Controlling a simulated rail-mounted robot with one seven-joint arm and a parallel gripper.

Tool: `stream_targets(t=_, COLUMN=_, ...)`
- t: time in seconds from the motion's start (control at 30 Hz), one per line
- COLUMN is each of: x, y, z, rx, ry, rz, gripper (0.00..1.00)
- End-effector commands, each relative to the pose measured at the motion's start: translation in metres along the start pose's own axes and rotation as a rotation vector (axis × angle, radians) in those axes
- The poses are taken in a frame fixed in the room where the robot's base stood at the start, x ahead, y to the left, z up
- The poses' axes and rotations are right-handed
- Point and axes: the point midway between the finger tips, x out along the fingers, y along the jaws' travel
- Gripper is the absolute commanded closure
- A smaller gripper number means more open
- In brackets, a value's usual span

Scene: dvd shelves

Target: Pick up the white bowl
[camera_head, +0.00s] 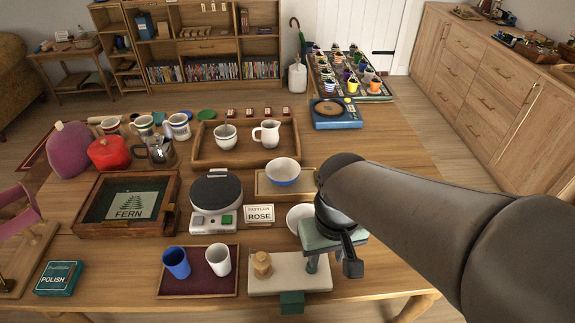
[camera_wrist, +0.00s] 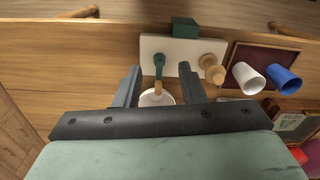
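A plain white bowl (camera_head: 297,216) sits on the table right of the ROSE card, partly hidden behind my gripper in the head view. In the wrist view the white bowl (camera_wrist: 150,100) shows between the finger bases, its near part hidden by the gripper body. My gripper (camera_head: 347,262) is above the table beside the bowl; in the wrist view my gripper (camera_wrist: 160,70) has its two dark fingers wide apart with nothing held. Another bowl (camera_head: 283,170), white inside with a blue lower part, stands on a small wooden tray (camera_head: 262,190) farther back.
A pale board (camera_head: 280,285) with a green post (camera_head: 312,264) and a wooden knob (camera_head: 262,265) lies near the front edge. A dark red tray (camera_head: 205,288) holds a blue cup (camera_head: 176,262) and a white cup (camera_head: 219,259).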

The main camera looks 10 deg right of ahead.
Motion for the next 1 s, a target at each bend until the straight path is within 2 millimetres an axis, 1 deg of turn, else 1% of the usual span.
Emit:
stream_targets(t=0.47, x=0.0, y=0.0, z=0.0, rx=0.0, ry=0.0, rz=0.0, gripper=0.64)
stream_targets(t=0.53, x=0.0, y=0.0, z=0.0, rx=0.0, ry=0.0, rz=0.0, gripper=0.7)
stream_targets(t=0.8, x=-0.001, y=0.0, z=-0.001, rx=-0.003, ry=-0.001, rz=0.0, gripper=0.7)
stream_targets(t=0.87, x=-0.003, y=0.001, z=-0.007, rx=-0.019, ry=-0.007, rz=0.003, gripper=0.7)
stream_targets(t=0.93, x=-0.008, y=0.002, z=-0.022, rx=-0.064, ry=-0.024, rz=0.007, gripper=0.7)
stream_targets(t=0.97, x=-0.011, y=0.003, z=-0.032, rx=-0.093, ry=-0.034, rz=0.009, gripper=0.7)
stream_targets(t=1.0, x=-0.015, y=0.004, z=-0.047, rx=-0.141, ry=-0.05, rz=0.011, gripper=0.7)
